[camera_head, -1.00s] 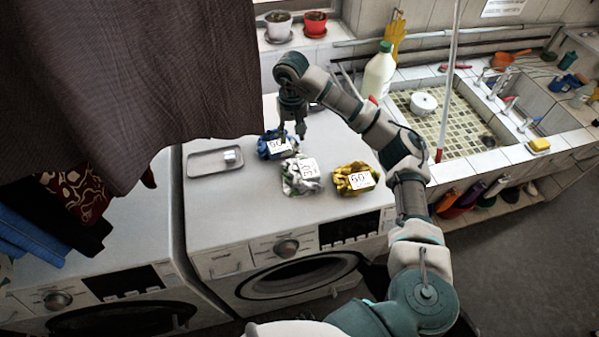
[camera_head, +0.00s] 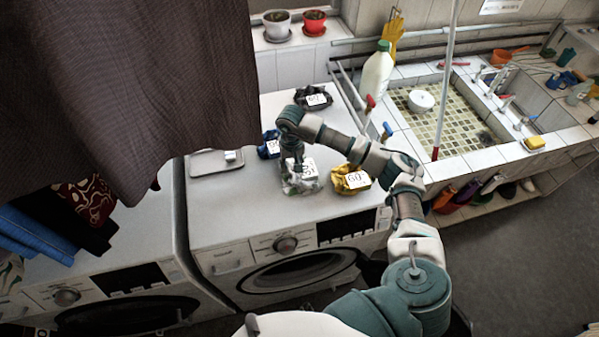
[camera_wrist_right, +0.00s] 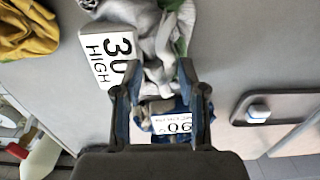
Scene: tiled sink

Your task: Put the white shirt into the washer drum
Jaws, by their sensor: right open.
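A crumpled white-grey cloth bundle (camera_head: 300,188) with a green patch and a white tag lies on top of the right washer, between a blue and a yellow bundle. It also shows in the right wrist view (camera_wrist_right: 150,22), with its tag reading "30 HIGH". My right gripper (camera_head: 291,178) points down over the white bundle and hides part of it. In the right wrist view the gripper (camera_wrist_right: 160,78) has its fingers apart, near the bundle's edge; I cannot tell whether they touch it. The washer's round front door (camera_head: 298,274) faces forward; its drum is hard to make out. My left gripper is not in view.
The blue bundle (camera_head: 269,148), yellow bundle (camera_head: 351,183), dark bundle (camera_head: 313,96) and a grey tray (camera_head: 207,164) share the washer top. A white bottle (camera_head: 377,72) stands by the sink. Dark hanging cloth (camera_head: 130,80) blocks the upper left.

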